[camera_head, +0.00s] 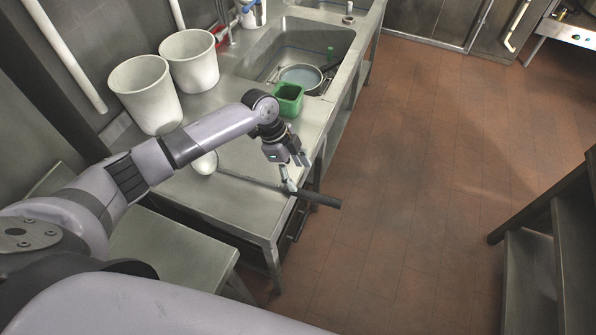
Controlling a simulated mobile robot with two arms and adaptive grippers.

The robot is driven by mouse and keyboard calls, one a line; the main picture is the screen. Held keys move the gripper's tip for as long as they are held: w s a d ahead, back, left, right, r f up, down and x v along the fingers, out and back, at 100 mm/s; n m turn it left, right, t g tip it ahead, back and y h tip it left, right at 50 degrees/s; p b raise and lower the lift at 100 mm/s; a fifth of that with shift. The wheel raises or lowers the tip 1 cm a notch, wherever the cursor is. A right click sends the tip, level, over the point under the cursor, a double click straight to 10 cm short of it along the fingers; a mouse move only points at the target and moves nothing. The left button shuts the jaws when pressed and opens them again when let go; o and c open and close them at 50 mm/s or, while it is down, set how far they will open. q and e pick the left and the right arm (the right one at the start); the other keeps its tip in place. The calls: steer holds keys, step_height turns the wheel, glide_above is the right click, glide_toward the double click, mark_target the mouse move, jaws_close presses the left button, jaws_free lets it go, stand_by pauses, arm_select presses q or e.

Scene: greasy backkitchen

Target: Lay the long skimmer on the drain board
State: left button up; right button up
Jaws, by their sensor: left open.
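The long skimmer has a black handle (322,200), a thin dark shaft and a pale round head (205,163) partly hidden behind my left arm. It lies across the steel drain board (235,212), with its handle sticking out past the board's front edge over the floor. My left gripper (294,174) is open, just above the skimmer where the shaft meets the handle. One fingertip overlaps the skimmer in the picture; I cannot tell if they touch. My right gripper is out of view.
Two white buckets (145,95) (190,61) stand at the wall side of the board. A green container (288,99) stands by the sink (310,42), which holds a round pan (301,77). Dark steps (535,265) stand at right. The tiled floor between is clear.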

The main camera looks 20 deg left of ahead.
arm_select(q)
steer(key=p+v, duration=0.3)
steer(key=v, duration=0.2)
steer(key=shift+s+r+p, duration=0.1)
steer(key=shift+p, duration=0.25)
stand_by(0.6)
